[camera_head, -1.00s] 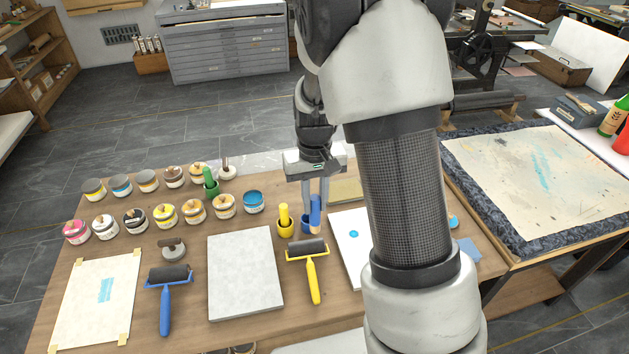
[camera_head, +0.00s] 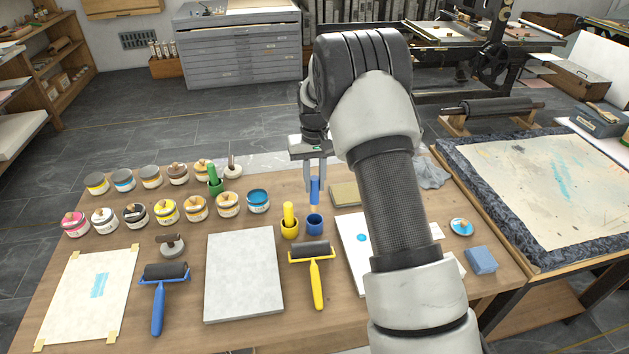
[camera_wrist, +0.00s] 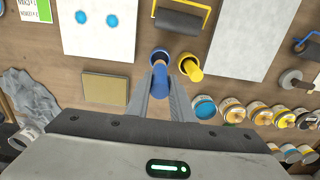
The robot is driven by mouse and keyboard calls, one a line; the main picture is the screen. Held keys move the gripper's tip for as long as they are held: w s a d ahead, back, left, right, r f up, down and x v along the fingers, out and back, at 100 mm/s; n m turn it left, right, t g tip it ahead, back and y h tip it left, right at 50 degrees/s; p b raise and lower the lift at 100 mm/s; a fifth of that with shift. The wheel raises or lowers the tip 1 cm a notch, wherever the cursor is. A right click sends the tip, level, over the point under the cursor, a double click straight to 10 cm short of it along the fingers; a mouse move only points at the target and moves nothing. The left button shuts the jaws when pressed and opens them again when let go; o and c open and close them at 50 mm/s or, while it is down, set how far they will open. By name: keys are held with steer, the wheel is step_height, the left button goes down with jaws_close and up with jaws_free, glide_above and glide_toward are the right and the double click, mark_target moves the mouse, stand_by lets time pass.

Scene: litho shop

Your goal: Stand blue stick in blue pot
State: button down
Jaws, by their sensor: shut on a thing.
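The blue stick (camera_head: 315,189) is upright between the fingers of my gripper (camera_head: 315,177), with a pale lower end showing. It hangs above the table, just above the blue pot (camera_head: 314,225) in the head view, with a small gap between stick and pot. In the wrist view the blue stick (camera_wrist: 160,78) points away between the fingers of my gripper (camera_wrist: 163,84). The blue pot (camera_wrist: 159,54) shows just beyond its far end, partly covered by it. The inside of the pot is mostly hidden.
A yellow pot (camera_head: 290,230) with a yellow stick stands close left of the blue pot. A yellow-handled roller (camera_head: 315,262) lies in front. Several ink jars (camera_head: 166,212) stand to the left. A tan block (camera_head: 345,194) lies to the right, behind a white sheet (camera_head: 352,240).

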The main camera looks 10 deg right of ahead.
mark_target(315, 200)
steer(key=shift+f+b, duration=2.1)
steer(key=shift+f, duration=1.7)
steer(key=c, duration=1.5)
jaws_free()
steer(key=shift+r, duration=0.15)
step_height(315, 200, up, 17)
steer(key=shift+r+p, duration=0.1)
steer(key=shift+p, duration=0.55)
